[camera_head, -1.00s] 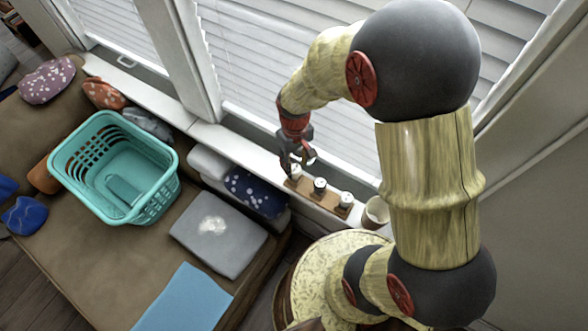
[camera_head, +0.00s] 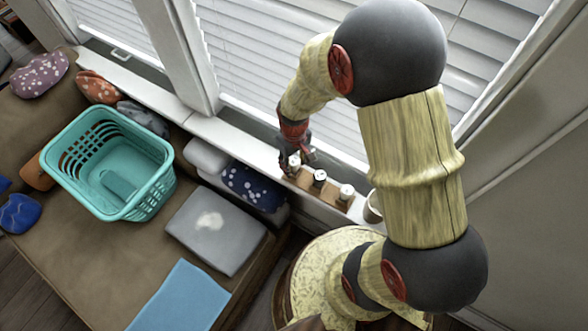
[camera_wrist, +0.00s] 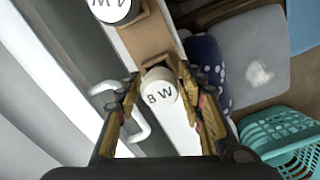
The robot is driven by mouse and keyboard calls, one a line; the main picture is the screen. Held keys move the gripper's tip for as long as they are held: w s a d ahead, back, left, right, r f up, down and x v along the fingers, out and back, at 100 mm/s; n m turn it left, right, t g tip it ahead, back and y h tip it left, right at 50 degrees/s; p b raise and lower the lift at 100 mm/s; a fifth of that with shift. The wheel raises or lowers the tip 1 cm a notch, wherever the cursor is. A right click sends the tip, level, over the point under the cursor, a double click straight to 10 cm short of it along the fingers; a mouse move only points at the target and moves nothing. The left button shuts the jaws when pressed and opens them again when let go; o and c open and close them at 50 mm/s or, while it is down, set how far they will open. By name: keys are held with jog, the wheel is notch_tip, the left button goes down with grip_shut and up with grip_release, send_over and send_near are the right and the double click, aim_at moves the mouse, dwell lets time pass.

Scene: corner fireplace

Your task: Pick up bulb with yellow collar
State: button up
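A wooden holder (camera_head: 331,190) with three white-topped bulbs stands on the window sill. The left bulb (camera_head: 295,159) is at my gripper (camera_head: 296,165); in the wrist view this bulb (camera_wrist: 159,94) is marked "8 W". My gripper (camera_wrist: 160,78) is open, with one finger on each side of that bulb and the right finger close to it. The middle bulb (camera_head: 319,176) has a dark collar; a bulb marked "4 W" (camera_wrist: 109,7) is cut off at the top of the wrist view. I cannot make out a yellow collar on any bulb.
A cup (camera_head: 373,206) stands right of the holder, partly behind my arm. The window blinds (camera_head: 270,70) rise close behind the sill. A window handle (camera_wrist: 140,128) shows beside the left finger. A teal basket (camera_head: 150,200) and cushions (camera_head: 252,187) lie on the seat at left.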

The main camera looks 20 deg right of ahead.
jog(key=shift+c, duration=0.6)
jog(key=c, duration=0.8)
jog(key=shift+r, duration=0.2)
